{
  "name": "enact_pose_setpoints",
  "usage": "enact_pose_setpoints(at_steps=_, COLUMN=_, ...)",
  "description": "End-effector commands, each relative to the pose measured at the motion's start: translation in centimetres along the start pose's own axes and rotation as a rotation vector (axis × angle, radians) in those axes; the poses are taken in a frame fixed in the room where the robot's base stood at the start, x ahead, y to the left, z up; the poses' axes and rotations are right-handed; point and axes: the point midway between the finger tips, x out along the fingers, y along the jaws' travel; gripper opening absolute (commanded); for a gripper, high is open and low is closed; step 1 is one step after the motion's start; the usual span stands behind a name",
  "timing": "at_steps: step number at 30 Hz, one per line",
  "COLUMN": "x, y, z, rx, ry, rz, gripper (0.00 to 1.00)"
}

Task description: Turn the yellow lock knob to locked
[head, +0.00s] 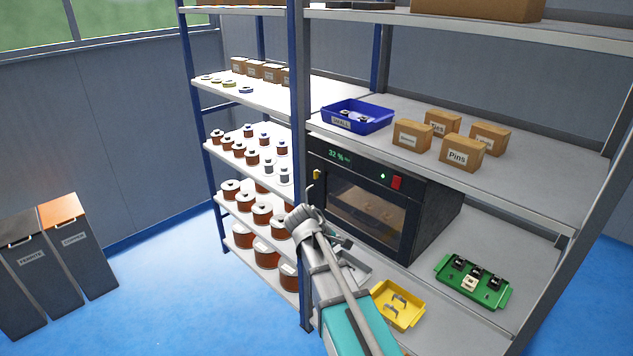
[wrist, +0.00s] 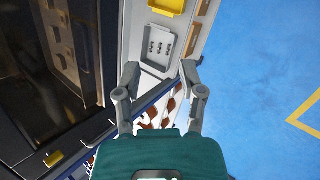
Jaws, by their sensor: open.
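The yellow lock knob (head: 317,174) is a small yellow piece at the left edge of the black cabinet's (head: 440,215) windowed front. In the wrist view the yellow knob (wrist: 54,159) shows at the lower left, left of my gripper and apart from it. Its exact setting is too small to tell. My gripper (wrist: 160,71) is open, with nothing between its fingers, in front of the shelf rack. In the head view my arm hides most of the gripper. The cabinet display reads 32 %, and its door looks closed.
A grey tray (wrist: 158,47) with small dark parts, a yellow tray (head: 397,304) and a green tray (head: 472,281) share the cabinet's shelf. A blue rack post (head: 299,130) stands left of the cabinet. Spools fill the left shelves. Blue floor (head: 160,290) is clear at left.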

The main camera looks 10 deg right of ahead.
Motion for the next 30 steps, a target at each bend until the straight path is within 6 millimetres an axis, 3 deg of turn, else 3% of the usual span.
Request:
enact_pose_setpoints(at_steps=1, x=0.4, y=1.2, z=-2.2, rx=-0.082, ry=-0.021, rz=0.061, gripper=0.51)
enact_pose_setpoints(at_steps=8, x=-1.3, y=6.2, z=-8.8, rx=-0.482, ry=-0.179, rz=0.344, gripper=0.51)
enact_pose_setpoints(at_steps=12, x=-3.5, y=8.7, z=-13.2, rx=-0.715, ry=-0.315, rz=0.498, gripper=0.51)
enact_pose_setpoints(at_steps=18, x=-7.1, y=10.8, z=-18.6, rx=-0.977, ry=-0.521, rz=0.661, gripper=0.51)
enact_pose_setpoints(at_steps=24, x=-9.5, y=11.6, z=-21.4, rx=-1.109, ry=-0.652, rz=0.735, gripper=0.51)
enact_pose_setpoints(at_steps=30, x=-10.1, y=11.7, z=-21.8, rx=-1.137, ry=-0.682, rz=0.75, gripper=0.51)
